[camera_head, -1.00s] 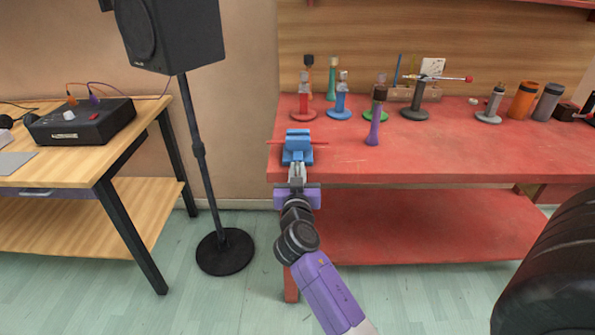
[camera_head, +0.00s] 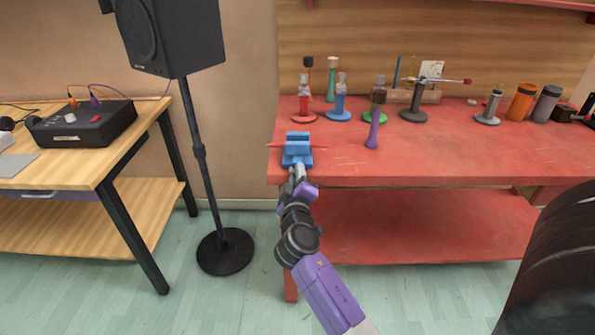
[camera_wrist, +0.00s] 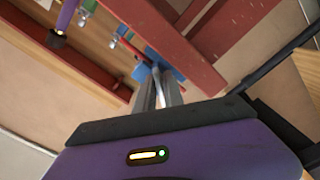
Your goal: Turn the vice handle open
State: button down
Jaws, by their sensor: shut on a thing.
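The blue vice (camera_head: 298,140) sits at the front left corner of the red bench, with thin red bars sticking out on both sides. My gripper (camera_head: 299,170) is at the vice's front, just off the bench edge, with its fingers shut on the vice handle. The handle is mostly hidden by the fingers in the head view. In the wrist view the blue vice (camera_wrist: 138,73) is just beyond my fingertips (camera_wrist: 161,76), and a thin pale bar shows between them. The gripper body is tilted in the head view.
The red bench (camera_head: 430,155) carries several coloured stands and bottles at the back. A black speaker (camera_head: 172,35) on a pole and a wooden table (camera_head: 95,165) stand to the left. The bench just right of the vice is bare.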

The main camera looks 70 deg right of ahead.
jog(key=n+p, duration=0.2)
jog(key=n, duration=0.3)
dwell(0.5)
jog(key=shift+a, duration=0.1)
jog(key=c, duration=1.5)
grip_release()
jog(key=shift+o, duration=0.2)
jog(key=shift+f, duration=0.15)
